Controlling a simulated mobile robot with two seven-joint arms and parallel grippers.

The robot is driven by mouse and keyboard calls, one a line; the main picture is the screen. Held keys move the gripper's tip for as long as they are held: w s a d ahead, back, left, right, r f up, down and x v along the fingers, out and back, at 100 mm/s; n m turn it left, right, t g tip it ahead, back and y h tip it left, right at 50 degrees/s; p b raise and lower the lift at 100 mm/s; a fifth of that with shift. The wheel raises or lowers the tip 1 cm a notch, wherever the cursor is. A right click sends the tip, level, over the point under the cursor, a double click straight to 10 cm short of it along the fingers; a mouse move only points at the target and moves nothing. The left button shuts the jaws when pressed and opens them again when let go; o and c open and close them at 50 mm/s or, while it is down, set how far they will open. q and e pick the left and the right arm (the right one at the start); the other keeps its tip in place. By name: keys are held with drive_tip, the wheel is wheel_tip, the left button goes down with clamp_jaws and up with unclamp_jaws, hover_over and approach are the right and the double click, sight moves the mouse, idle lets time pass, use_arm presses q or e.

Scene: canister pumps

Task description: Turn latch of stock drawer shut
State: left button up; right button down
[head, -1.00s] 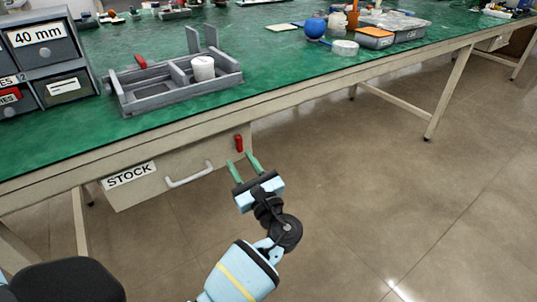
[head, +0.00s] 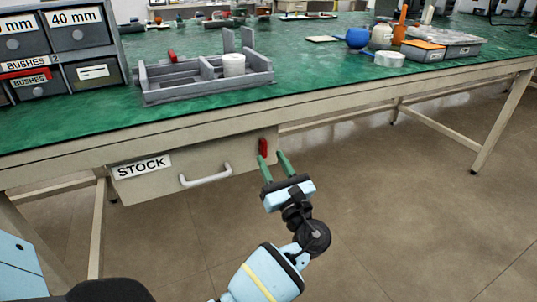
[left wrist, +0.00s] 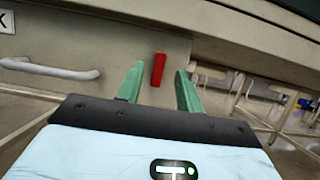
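The stock drawer (head: 150,184) hangs under the front edge of the green table and looks closed. It has a white STOCK label (head: 141,167) and a pale bar handle (head: 206,176). The red latch (head: 263,147) stands upright near the drawer's right end; it also shows in the left wrist view (left wrist: 158,69). My left gripper (head: 275,167) is open, its green fingers pointing at the latch. In the left wrist view the latch appears between the spread fingertips (left wrist: 159,80), with no contact visible. My right gripper is not in view.
The green table (head: 300,102) carries a grey tray (head: 165,95) with a white cylinder (head: 233,65), a drawer cabinet (head: 85,50) at the left, and a blue round object (head: 357,39) farther right. Floor right of the drawer is open.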

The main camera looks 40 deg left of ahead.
sight(265, 147)
use_arm(q)
drive_tip(key=shift+x, duration=1.65)
clamp_jaws()
